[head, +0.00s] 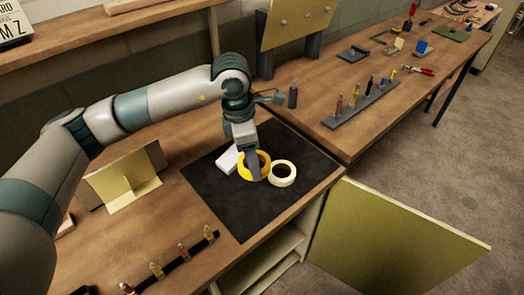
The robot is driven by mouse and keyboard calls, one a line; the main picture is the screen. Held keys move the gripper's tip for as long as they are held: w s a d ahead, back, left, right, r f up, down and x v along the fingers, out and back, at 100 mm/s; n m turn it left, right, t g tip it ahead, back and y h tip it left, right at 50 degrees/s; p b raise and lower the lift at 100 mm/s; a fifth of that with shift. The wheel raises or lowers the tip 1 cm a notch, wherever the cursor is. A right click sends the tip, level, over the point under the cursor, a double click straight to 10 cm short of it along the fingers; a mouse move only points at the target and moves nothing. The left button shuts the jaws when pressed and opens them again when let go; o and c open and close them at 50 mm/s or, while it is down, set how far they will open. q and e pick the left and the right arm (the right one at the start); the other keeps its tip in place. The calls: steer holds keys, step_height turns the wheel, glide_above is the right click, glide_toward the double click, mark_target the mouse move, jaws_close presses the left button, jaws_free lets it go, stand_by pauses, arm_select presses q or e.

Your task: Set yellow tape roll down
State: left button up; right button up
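The yellow tape roll (262,170) is at the black mat (217,200), at the fingers of my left gripper (254,175). The gripper points down, and a finger reaches into or across the roll's ring. I cannot tell whether the fingers are closed on the roll, or whether the roll touches the mat. A cream tape roll (284,174) lies just to the right of the yellow one. My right gripper is not in view.
A white block (228,160) lies left of the rolls. A yellowish angled panel (126,180) stands at the left, with several small bottles (184,251) along the front. The mat's front part is clear. An open cabinet door (390,245) hangs at the right.

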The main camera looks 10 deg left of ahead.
arm_select(q)
steer(key=s+a+m+g, duration=0.1)
steer(key=s+a+m, duration=0.3)
steer(key=m, duration=0.7)
steer(key=s+a+m+g+y, duration=0.1)
steer(key=s+a+m, duration=0.2)
steer(key=s+m, duration=0.3)
steer(key=shift+s+a+r+m+y, duration=0.3)
steer(key=shift+a+r+m, duration=0.1)
steer(key=shift+m, duration=2.2)
steer(key=shift+d, duration=0.1)
